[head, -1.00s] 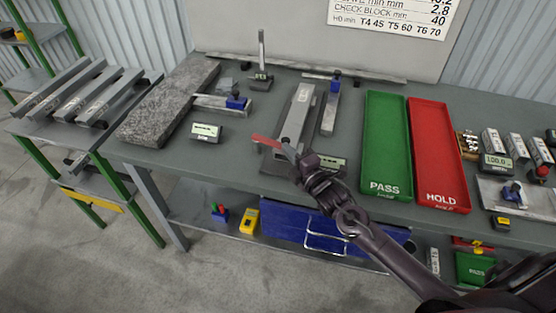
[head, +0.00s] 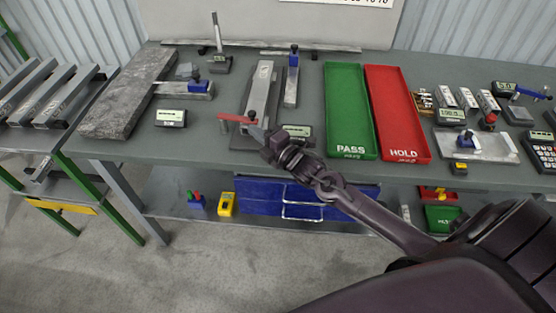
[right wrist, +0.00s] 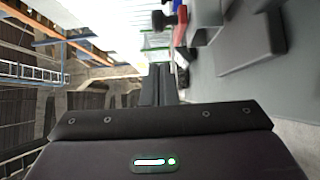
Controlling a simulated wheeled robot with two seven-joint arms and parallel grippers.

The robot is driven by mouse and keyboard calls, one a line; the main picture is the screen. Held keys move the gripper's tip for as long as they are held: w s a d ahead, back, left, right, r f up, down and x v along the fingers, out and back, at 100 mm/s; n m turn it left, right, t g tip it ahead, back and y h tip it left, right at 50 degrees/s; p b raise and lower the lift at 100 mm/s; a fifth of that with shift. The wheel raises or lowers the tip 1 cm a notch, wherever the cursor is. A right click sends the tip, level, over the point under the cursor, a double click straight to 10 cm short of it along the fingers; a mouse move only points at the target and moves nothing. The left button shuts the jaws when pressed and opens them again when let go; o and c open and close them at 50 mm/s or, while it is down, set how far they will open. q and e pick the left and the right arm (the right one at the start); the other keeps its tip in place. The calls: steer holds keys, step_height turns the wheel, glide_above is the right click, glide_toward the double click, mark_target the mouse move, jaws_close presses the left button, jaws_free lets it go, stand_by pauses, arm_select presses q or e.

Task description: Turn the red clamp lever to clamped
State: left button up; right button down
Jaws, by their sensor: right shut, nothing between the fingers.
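The red clamp lever (head: 236,119) sticks out to the left at the front end of a fixture on the table. A grey bar (head: 260,85) lies lengthwise on this fixture, and a dark knob stands beside the lever. My right gripper (head: 262,134) is shut and empty, with its fingertips close to the lever's right end. I cannot tell whether they touch it. In the right wrist view the shut fingers (right wrist: 158,84) point forward, and a small red part (right wrist: 181,14) shows beyond them, blurred. My left gripper is not in view.
A small display (head: 297,131) stands just right of my gripper. The green PASS tray (head: 349,148) and red HOLD tray (head: 405,154) lie further right. A granite slab (head: 125,95) and another display (head: 171,118) are to the left.

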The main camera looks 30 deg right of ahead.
steer(key=v, duration=0.2)
steer(key=b+v, duration=0.1)
steer(key=shift+s+a, duration=0.25)
steer(key=shift+s, duration=0.05)
steer(key=shift+v, duration=3.3)
steer(key=shift+h, duration=0.3)
steer(key=p+x, duration=0.1)
steer(key=x, duration=0.3)
steer(key=d+p+x, duration=0.1)
steer(key=x, duration=0.3)
steer(key=d+p+x, duration=0.1)
steer(key=p+x, duration=0.1)
steer(key=x, duration=0.2)
steer(key=shift+w+a+r, duration=0.1)
steer(key=shift+w+r, duration=0.05)
steer(key=shift+w, duration=0.2)
steer(key=shift+w+d, duration=0.25)
steer(key=shift+w, duration=0.1)
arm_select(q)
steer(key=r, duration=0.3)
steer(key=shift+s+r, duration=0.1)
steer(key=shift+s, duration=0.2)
